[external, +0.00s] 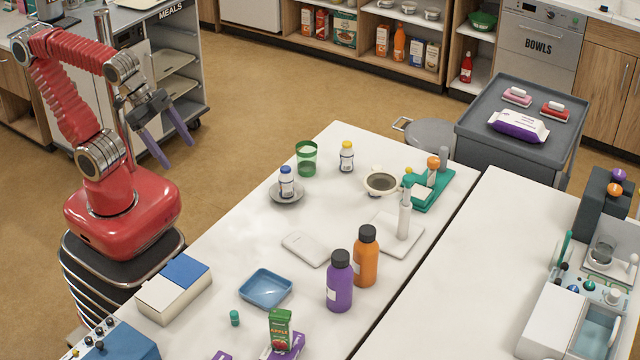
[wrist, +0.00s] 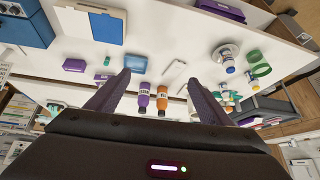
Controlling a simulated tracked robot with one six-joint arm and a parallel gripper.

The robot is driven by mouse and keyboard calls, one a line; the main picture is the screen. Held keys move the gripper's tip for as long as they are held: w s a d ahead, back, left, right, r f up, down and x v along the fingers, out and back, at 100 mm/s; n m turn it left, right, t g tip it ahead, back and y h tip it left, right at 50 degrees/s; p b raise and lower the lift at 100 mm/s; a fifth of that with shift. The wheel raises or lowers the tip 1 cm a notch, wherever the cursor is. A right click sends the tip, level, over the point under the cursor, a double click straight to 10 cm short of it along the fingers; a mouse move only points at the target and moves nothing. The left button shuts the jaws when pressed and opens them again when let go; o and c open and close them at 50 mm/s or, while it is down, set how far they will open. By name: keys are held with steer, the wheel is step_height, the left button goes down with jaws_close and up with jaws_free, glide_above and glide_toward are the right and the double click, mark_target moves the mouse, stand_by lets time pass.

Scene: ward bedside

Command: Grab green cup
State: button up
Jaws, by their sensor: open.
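The green cup (external: 306,158) stands upright near the far left edge of the white table, between two small white bottles. It looks translucent. In the wrist view the cup (wrist: 254,57) is at the right, away from my fingers. My gripper (external: 177,152) hangs in the air left of the table, with its two purple fingers spread and nothing between them. In the wrist view the gripper (wrist: 160,78) also shows both fingers apart.
A blue-capped bottle (external: 286,182) stands on a grey dish (external: 287,196) just left of the cup. A yellow-capped bottle (external: 346,157) is to its right. A white phone-like slab (external: 306,248), a blue tray (external: 266,288) and purple (external: 340,284) and orange (external: 366,258) bottles are nearer.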

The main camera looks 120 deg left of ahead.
steer(key=w+a+r+n+t+y, duration=0.1)
steer(key=w+a+n+t+y, duration=0.2)
steer(key=a, duration=1.5)
steer(key=w+a+r+n+t+y, duration=0.1)
steer(key=w+a+n+t+y, duration=0.2)
steer(key=a, duration=1.6)
glide_toward(303, 153)
step_height(303, 153, down, 2)
steer(key=a, duration=0.3)
steer(key=shift+s+d+f+g+y, duration=0.15)
steer(key=shift+d+g+y, duration=0.05)
steer(key=shift+g+y, duration=0.1)
steer(key=x, duration=0.8)
steer(key=shift+w+a+f, duration=0.1)
steer(key=shift+w+a, duration=0.05)
steer(key=shift+w, duration=0.05)
